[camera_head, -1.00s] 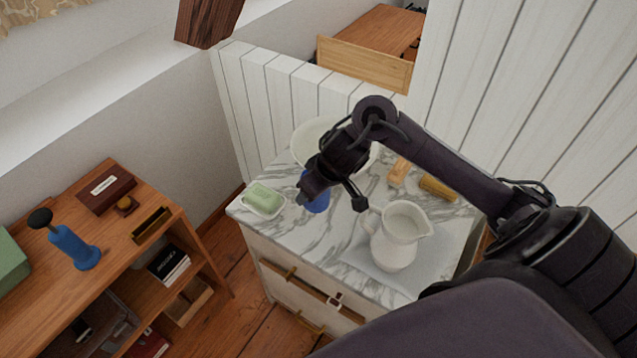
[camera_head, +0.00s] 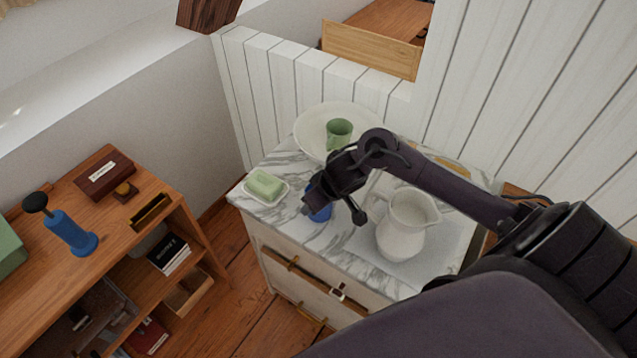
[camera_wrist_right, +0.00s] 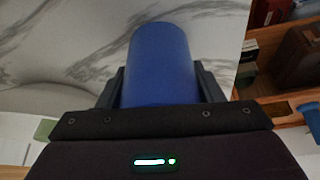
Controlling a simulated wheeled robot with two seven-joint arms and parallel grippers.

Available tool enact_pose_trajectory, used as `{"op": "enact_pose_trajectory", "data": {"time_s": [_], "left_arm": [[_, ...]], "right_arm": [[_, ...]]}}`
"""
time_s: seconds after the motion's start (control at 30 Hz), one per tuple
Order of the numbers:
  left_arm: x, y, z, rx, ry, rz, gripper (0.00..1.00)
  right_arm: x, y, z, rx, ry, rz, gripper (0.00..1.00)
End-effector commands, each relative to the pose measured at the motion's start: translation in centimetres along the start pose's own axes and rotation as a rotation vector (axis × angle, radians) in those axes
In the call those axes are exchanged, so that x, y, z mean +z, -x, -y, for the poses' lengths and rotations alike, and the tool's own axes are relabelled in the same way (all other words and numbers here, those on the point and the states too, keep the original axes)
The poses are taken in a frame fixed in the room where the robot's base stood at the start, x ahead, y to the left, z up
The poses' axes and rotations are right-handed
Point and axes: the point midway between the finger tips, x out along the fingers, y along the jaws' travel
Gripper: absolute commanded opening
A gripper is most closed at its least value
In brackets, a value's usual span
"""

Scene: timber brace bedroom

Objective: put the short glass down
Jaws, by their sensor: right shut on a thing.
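The short glass is blue and shows in the right wrist view (camera_wrist_right: 160,62) as a plain blue cylinder between the two dark fingers. My right gripper (camera_head: 333,212) is shut on it. In the head view only a small part of the blue glass (camera_head: 320,213) shows below the gripper, over the front part of the marble washstand top (camera_head: 284,225). The rest is hidden behind the gripper. I cannot tell whether its base touches the marble. My left gripper is not in view.
A white jug (camera_head: 405,228) stands right of the gripper. A soap dish with green soap (camera_head: 265,186) lies to the left. Behind is a white basin (camera_head: 309,128) with a green mug (camera_head: 339,132) in it. Some bare marble lies between soap and gripper.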

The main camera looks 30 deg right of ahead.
Motion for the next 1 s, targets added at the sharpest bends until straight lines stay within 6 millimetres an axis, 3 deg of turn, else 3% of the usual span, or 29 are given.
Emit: {"op": "enact_pose_trajectory", "data": {"time_s": [0.07,0.1,0.27,0.67,1.0], "left_arm": [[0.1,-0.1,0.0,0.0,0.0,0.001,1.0],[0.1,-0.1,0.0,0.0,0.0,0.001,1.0],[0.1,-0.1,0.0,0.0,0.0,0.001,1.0],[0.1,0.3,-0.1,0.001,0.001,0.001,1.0],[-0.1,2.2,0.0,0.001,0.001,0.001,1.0]], "right_arm": [[0.1,-0.2,0.0,0.0,0.0,0.0,0.32],[0.1,-0.3,0.0,0.0,0.0,0.0,0.61],[0.1,-0.2,0.0,0.0,0.0,0.0,0.82],[-0.1,0.8,0.0,0.0,0.001,-0.001,0.82],[-0.2,7.8,-0.1,0.002,0.005,-0.001,0.82]]}}
